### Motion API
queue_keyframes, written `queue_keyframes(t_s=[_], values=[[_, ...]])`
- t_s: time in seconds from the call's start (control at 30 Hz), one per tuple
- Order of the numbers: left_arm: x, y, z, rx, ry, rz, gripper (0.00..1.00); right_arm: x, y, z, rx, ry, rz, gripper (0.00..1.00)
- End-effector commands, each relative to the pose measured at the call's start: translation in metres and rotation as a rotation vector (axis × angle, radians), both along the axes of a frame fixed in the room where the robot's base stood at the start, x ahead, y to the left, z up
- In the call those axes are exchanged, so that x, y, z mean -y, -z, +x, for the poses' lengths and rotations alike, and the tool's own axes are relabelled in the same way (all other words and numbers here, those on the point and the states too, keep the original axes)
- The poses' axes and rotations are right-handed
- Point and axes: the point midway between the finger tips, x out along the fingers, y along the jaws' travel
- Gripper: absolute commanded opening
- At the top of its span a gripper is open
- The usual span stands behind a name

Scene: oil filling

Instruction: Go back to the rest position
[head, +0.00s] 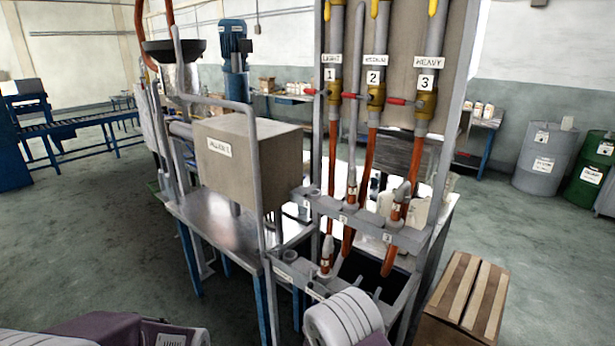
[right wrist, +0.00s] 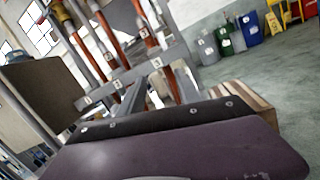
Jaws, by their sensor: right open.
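My right gripper (head: 365,287) is open at the bottom centre of the head view, with two grey fingers apart over a dark opening in the oil station. Nothing shows between them. In the right wrist view the grey fingers (right wrist: 146,92) point toward the station, partly hidden by my dark and purple wrist parts. My left arm shows only as purple and white links at the lower left of the head view; its gripper is out of view. The station's grey rack (head: 360,222) carries hose nozzles (head: 351,190). Another nozzle (head: 326,255) stands lower and further left.
Pipes labelled 1, 2 and 3 have yellow valves (head: 376,95) with red handles. A box-shaped tank (head: 250,165) stands left of them. Drums (head: 543,158) stand by the far wall. The floor at the left is open.

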Motion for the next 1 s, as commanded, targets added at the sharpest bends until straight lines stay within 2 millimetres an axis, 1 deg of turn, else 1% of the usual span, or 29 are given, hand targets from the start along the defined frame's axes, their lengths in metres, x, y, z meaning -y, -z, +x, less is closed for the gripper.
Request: queue_keyframes(t_s=[0.03, 0.07, 0.1, 0.17, 0.2, 0.23, 0.27, 0.3, 0.33, 0.37, 0.4, 0.43, 0.47, 0.5, 0.53, 0.57, 0.6, 0.67, 0.7, 0.77, 0.8, 0.83, 0.9, 1.0], values=[[0.000, 0.000, 0.000, 0.000, 0.000, 0.000, 0.63, 0.032, -0.018, -0.005, 0.018, 0.098, 0.042, 0.40], [0.000, 0.000, 0.000, 0.000, 0.000, 0.000, 0.63, 0.053, -0.028, -0.012, 0.027, 0.168, 0.073, 0.40], [0.000, 0.000, 0.000, 0.000, 0.000, 0.000, 0.63, 0.085, -0.039, -0.026, 0.034, 0.276, 0.124, 0.40], [0.000, 0.000, 0.000, 0.000, 0.000, 0.000, 0.63, 0.132, -0.050, -0.056, 0.039, 0.452, 0.223, 0.40], [0.000, 0.000, 0.000, 0.000, 0.000, 0.000, 0.63, 0.159, -0.053, -0.082, 0.040, 0.575, 0.302, 0.40], [0.000, 0.000, 0.000, 0.000, 0.000, 0.000, 0.63, 0.177, -0.052, -0.105, 0.042, 0.668, 0.372, 0.40], [0.000, 0.000, 0.000, 0.000, 0.000, 0.000, 0.63, 0.191, -0.049, -0.129, 0.042, 0.763, 0.450, 0.40], [0.000, 0.000, 0.000, 0.000, 0.000, 0.000, 0.63, 0.204, -0.041, -0.164, 0.047, 0.891, 0.571, 0.40], [0.000, 0.000, 0.000, 0.000, 0.000, 0.000, 0.63, 0.209, -0.033, -0.191, 0.054, 0.987, 0.674, 0.40], [0.000, 0.000, 0.000, 0.000, 0.000, 0.000, 0.63, 0.208, -0.023, -0.218, 0.064, 1.082, 0.791, 0.40], [0.000, 0.000, 0.000, 0.000, 0.000, 0.000, 0.63, 0.197, -0.006, -0.249, 0.084, 1.202, 0.967, 0.40], [0.000, 0.000, 0.000, 0.000, 0.000, 0.000, 0.63, 0.183, 0.007, -0.267, 0.102, 1.278, 1.102, 0.40], [0.000, 0.000, 0.000, 0.000, 0.000, 0.000, 0.63, 0.165, 0.019, -0.280, 0.124, 1.343, 1.235, 0.40], [0.000, 0.000, 0.000, 0.000, 0.000, 0.000, 0.63, 0.140, 0.032, -0.289, 0.155, 1.410, 1.406, 0.40], [0.000, 0.000, 0.000, 0.000, 0.000, 0.000, 0.63, 0.120, 0.040, -0.292, 0.180, 1.450, 1.526, 0.40], [0.000, 0.000, 0.000, 0.000, 0.000, 0.000, 0.63, 0.101, 0.047, -0.291, 0.203, 1.479, 1.634, 0.40], [0.000, 0.000, 0.000, 0.000, 0.000, 0.000, 0.63, 0.079, 0.054, -0.288, 0.231, 1.512, 1.757, 0.40], [0.000, 0.000, 0.000, 0.000, 0.000, 0.000, 0.63, 0.053, 0.063, -0.281, 0.273, 1.554, 1.897, 0.40], [0.000, 0.000, 0.000, 0.000, 0.000, 0.000, 0.63, 0.041, 0.066, -0.274, 0.306, 1.569, 1.971, 0.40], [0.000, 0.000, 0.000, 0.000, 0.000, 0.000, 0.63, 0.031, 0.068, -0.262, 0.354, 1.569, 2.063, 0.40], [0.000, 0.000, 0.000, 0.000, 0.000, 0.000, 0.63, 0.027, 0.067, -0.253, 0.375, 1.552, 2.104, 0.40], [0.000, 0.000, 0.000, 0.000, 0.000, 0.000, 0.63, 0.026, 0.067, -0.249, 0.381, 1.538, 2.121, 0.40], [0.000, 0.000, 0.000, 0.000, 0.000, 0.000, 0.63, 0.027, 0.066, -0.245, 0.378, 1.515, 2.133, 0.40], [0.000, 0.000, 0.000, 0.000, 0.000, 0.000, 0.63, 0.027, 0.066, -0.245, 0.375, 1.514, 2.130, 0.40]])
